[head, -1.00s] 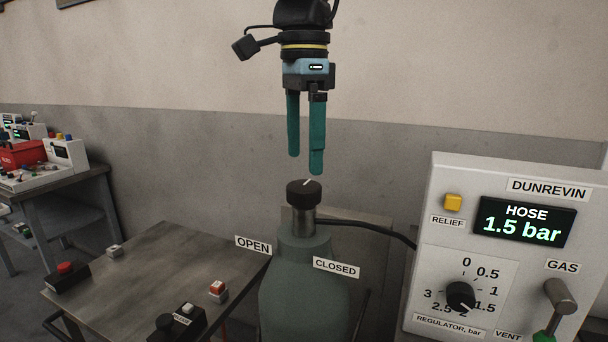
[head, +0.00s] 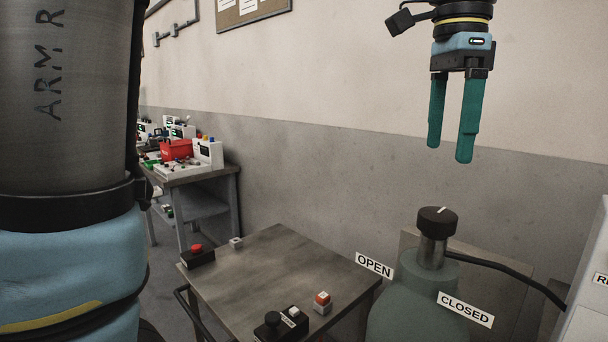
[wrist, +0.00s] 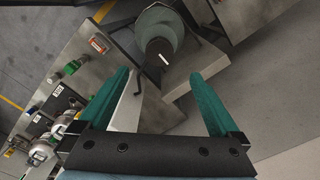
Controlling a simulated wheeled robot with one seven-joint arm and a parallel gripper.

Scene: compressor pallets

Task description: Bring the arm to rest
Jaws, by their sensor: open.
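My gripper (head: 453,148) hangs in the upper right of the head view with its two green fingers pointing down. It is open and nothing is between the fingers. It is above and apart from the black valve knob (head: 437,222) on the green cylinder (head: 415,290). A white mark on the knob's top lies between the OPEN label (head: 374,265) and the CLOSED label (head: 465,310). In the wrist view the knob (wrist: 160,52) shows beyond the open fingertips (wrist: 160,80).
A metal cart (head: 270,255) with several small buttons stands left of the cylinder. A black hose (head: 510,275) runs from the valve to the right. A white panel (head: 590,290) is cut off at the right edge. A bench (head: 205,172) with a red bin (head: 176,149) stands farther back.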

